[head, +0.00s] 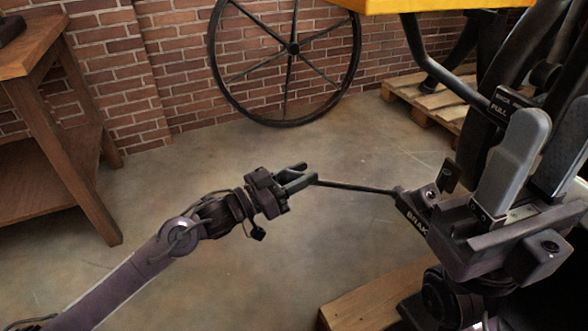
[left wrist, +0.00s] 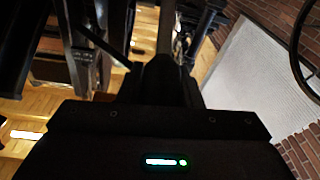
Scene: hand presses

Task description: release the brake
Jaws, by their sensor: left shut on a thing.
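The brake lever (head: 355,187) is a thin dark rod. It runs nearly level, sloping slightly down to the right, from my left gripper to a dark block (head: 412,217) with a partly readable "BRAK" label. My left gripper (head: 298,176) comes in from the left and is shut on the lever's free end. In the left wrist view the gripper (left wrist: 165,78) is a dark shape, with the lever (left wrist: 168,30) running up and away from it. The exact contact between fingers and lever is too dark to see.
A yellow panel (head: 430,5) is overhead. A spoked wheel (head: 293,48) leans at the brick wall, a wooden table (head: 60,130) stands left. Open floor surrounds my left arm.

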